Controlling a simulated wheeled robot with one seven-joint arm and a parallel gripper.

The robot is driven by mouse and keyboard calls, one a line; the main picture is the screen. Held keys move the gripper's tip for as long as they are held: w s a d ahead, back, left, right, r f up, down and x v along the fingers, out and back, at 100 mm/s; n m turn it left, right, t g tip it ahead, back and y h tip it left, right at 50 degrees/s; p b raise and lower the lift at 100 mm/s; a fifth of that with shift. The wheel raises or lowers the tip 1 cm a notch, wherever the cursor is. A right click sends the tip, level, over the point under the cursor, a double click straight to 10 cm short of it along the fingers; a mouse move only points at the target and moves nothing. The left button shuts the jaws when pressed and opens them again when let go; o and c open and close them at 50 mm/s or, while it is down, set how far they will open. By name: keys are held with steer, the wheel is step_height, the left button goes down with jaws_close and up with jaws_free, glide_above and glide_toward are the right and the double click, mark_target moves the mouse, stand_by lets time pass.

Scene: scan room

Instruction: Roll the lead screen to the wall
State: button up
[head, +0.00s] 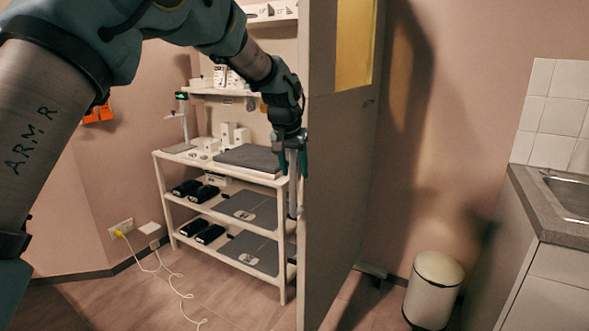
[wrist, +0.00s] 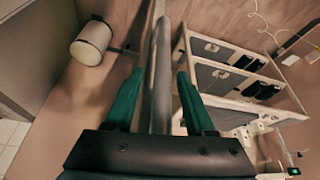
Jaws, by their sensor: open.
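The lead screen (head: 338,190) is a tall grey-beige panel with a yellow window (head: 355,42), standing upright at the centre of the head view. A vertical grey bar (head: 293,200) runs along its left edge; this bar also shows in the wrist view (wrist: 161,75). My gripper (head: 292,168) is at that edge, pointing down. In the wrist view my gripper (wrist: 160,95) has its green fingers open, one on each side of the bar, with gaps visible. The pinkish wall (head: 465,110) is behind and right of the screen. The screen's lower end is cut off in the head view.
A white shelf unit (head: 222,212) with pads and black items stands just left of the screen. A white bin (head: 434,285) and a sink counter (head: 560,220) are at right. A white cable (head: 172,280) lies on the floor at left. Bare floor (head: 120,305) shows in front.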

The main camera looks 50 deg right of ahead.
steer(key=shift+r, duration=0.1)
steer(key=b+v, duration=0.2)
steer(key=v, duration=0.8)
steer(key=shift+r, duration=0.3)
steer(key=shift+a, duration=0.1)
steer(key=w+a+f+n+y, duration=0.1)
steer(key=w+a+f+n, duration=0.2)
steer(key=a, duration=0.6)
steer(key=w+a+f+y, duration=0.1)
steer(key=w+a+f, duration=0.2)
steer(key=w+a, duration=0.5)
steer(key=w+a+f+n, duration=0.2)
steer(key=a+f, duration=0.1)
steer(key=a, duration=0.8)
steer(key=s+a+f+n, duration=0.2)
steer(key=s+a+f, duration=0.1)
steer(key=a, duration=0.6)
steer(key=s+a+f+n+y, duration=0.1)
steer(key=s+a+f+n, duration=0.1)
steer(key=a, duration=0.8)
steer(key=s+a+f+n+y, duration=0.1)
steer(key=s+a+f, duration=0.3)
steer(key=a, duration=0.5)
steer(key=shift+s+a+f+n, duration=0.35)
steer(key=shift+s+n, duration=0.25)
steer(key=shift+n, duration=0.2)
